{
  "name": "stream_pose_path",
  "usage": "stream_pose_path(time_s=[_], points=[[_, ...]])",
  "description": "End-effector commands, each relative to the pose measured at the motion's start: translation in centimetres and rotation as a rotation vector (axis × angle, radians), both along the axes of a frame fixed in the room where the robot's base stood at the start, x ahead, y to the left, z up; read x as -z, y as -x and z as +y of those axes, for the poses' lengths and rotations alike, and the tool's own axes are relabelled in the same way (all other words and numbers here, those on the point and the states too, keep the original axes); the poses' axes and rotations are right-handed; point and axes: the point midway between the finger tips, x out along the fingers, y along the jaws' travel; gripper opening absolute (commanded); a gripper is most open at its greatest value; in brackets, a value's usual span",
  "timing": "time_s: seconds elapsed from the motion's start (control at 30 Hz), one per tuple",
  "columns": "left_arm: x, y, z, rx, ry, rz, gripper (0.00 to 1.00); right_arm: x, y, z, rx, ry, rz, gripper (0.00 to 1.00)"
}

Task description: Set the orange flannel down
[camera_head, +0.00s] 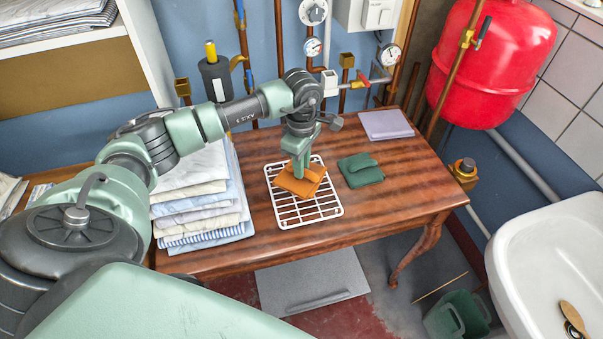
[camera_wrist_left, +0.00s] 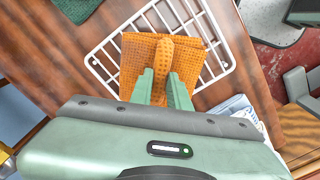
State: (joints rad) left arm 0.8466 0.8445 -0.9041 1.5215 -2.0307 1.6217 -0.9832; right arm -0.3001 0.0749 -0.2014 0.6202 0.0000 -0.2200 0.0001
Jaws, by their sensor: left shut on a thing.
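The orange flannel (camera_head: 297,184) is a folded cloth over the white wire rack (camera_head: 310,215) on the wooden table. My left gripper (camera_head: 299,168) points down at it from above and is shut on it. In the left wrist view the orange flannel (camera_wrist_left: 148,58) shows with a raised fold between the fingers of my left gripper (camera_wrist_left: 166,85). The white wire rack (camera_wrist_left: 103,58) shows around it. I cannot tell whether the flannel's underside touches the rack. My right gripper is not in view.
A folded green cloth (camera_head: 360,170) lies right of the rack, and a lilac folded cloth (camera_head: 386,124) lies behind it. A tall stack of folded linen (camera_head: 205,205) stands left of the rack. Pipes and gauges line the wall behind. A white sink (camera_head: 548,262) is at right.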

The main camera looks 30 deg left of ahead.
Motion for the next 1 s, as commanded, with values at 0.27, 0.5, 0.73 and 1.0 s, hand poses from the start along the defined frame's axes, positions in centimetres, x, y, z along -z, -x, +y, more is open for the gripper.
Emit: stream_pose_path(time_s=[0.27, 0.5, 0.73, 1.0], points=[[3.7, 0.1, 0.0, 0.0, 0.0, 0.003, 0.0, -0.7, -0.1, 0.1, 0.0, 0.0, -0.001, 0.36], [3.9, 0.0, 0.0, 0.001, 0.0, 0.001, 0.0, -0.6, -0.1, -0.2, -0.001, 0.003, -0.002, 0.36], [4.1, 0.1, 0.0, 0.001, 0.0, 0.001, 0.39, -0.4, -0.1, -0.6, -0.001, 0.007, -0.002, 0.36], [4.0, 0.1, 0.0, 0.0, 0.0, 0.001, 0.39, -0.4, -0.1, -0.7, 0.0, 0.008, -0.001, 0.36]])
